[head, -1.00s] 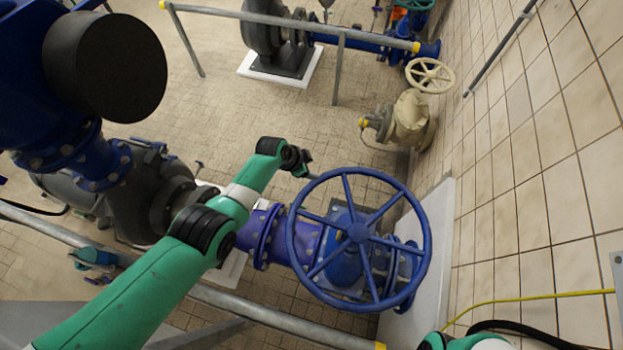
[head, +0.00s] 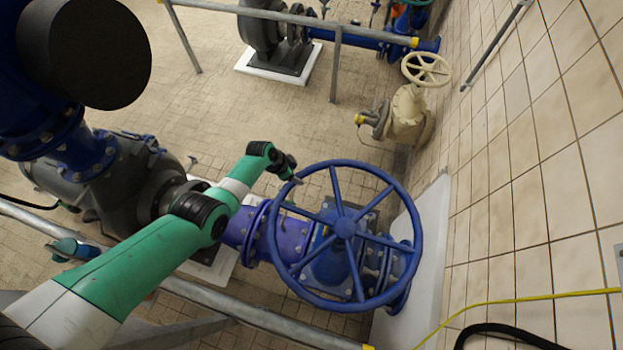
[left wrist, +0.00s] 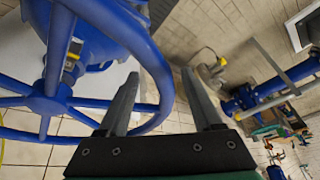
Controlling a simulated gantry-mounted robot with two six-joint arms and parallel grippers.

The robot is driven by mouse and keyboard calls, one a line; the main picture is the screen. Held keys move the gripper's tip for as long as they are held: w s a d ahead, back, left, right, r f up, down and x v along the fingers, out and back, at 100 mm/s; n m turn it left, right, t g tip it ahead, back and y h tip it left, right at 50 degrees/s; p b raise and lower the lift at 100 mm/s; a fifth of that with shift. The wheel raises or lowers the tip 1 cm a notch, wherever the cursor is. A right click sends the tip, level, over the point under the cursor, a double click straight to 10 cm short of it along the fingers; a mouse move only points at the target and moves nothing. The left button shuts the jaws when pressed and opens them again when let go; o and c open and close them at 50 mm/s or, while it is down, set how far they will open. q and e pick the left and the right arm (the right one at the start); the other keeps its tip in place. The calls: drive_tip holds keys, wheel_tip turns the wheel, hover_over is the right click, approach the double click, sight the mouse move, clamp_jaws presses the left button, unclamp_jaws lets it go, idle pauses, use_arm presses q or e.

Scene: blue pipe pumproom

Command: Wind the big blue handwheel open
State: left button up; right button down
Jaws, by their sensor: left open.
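The big blue handwheel (head: 345,228) sits on a blue valve (head: 330,265), its spoked face turned up toward the head camera. My left gripper (head: 296,180) is at the wheel's upper-left rim in the head view. In the left wrist view the left gripper (left wrist: 160,76) is open, its two dark fingers apart. The blue rim (left wrist: 160,62) shows in the gap between the fingertips and runs behind the left-hand finger. I cannot tell whether the fingers touch it. My right gripper is not in view.
A tiled wall (head: 530,190) stands close on the right. A grey railing (head: 240,317) runs below the wheel. A cream valve (head: 407,115) with a smaller handwheel (head: 427,70) stands behind. A dark pump (head: 110,175) is at left. Floor behind the wheel is open.

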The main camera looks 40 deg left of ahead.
use_arm(q)
drive_tip(key=shift+b+x, duration=0.5)
drive_tip(key=shift+x, duration=0.5)
drive_tip(key=c, duration=0.8)
clamp_jaws()
drive_tip(key=shift+a, duration=0.1)
